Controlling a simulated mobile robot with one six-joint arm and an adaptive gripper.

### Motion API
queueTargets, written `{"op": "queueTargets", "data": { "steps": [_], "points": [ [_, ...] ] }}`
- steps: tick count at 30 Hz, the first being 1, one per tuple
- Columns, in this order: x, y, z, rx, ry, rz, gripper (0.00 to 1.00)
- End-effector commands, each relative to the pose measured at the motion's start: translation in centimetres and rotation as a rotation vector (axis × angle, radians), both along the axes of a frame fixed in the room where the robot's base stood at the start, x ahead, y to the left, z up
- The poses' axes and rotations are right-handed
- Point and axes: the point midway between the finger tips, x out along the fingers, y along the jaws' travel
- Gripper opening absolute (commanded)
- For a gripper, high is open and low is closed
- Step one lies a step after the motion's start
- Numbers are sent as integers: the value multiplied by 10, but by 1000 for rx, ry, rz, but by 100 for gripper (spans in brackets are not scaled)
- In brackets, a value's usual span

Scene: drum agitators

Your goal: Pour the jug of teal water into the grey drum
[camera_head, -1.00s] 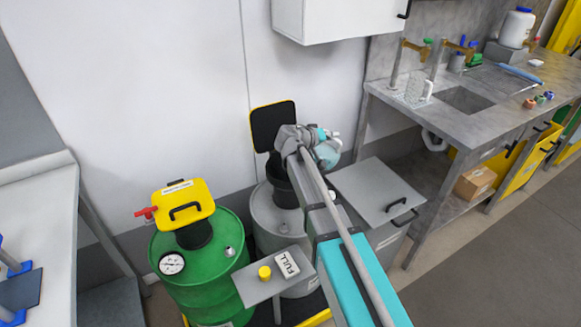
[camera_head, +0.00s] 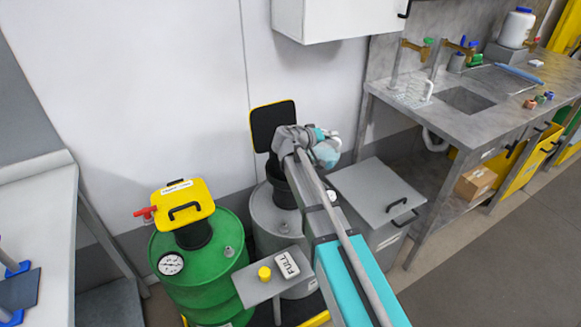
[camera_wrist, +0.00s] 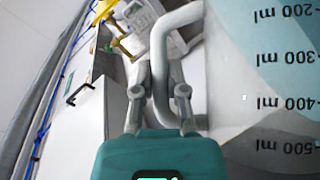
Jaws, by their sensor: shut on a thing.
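The grey drum (camera_head: 267,222) stands beside the green drum, with a black funnel (camera_head: 284,192) on top. The funnel's black lid (camera_head: 273,127) is raised. My arm reaches over this drum. In the wrist view my gripper (camera_wrist: 162,88) is shut on the grey handle of the clear jug (camera_wrist: 260,75). The jug's ml marks appear upside down. In the head view a pale bluish shape that looks like the jug (camera_head: 327,154) shows at the arm's end, right of the funnel lid. The arm hides part of the funnel mouth, and the jug's spout and water level cannot be made out.
The green drum (camera_head: 197,268) with a shut yellow lid (camera_head: 183,203) stands at left. A plate with a FULL label (camera_head: 288,265) and yellow knob is in front. A grey lidded bin (camera_head: 377,190) and sink bench (camera_head: 450,118) are at right; a wall cabinet (camera_head: 335,18) hangs above.

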Motion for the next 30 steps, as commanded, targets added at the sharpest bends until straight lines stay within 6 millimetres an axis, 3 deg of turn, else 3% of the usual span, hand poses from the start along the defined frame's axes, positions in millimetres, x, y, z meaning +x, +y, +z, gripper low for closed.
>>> {"op": "queueTargets", "data": {
  "steps": [30],
  "points": [
    [1, 5, 0, -64, 6, 0, 0]
  ]
}}
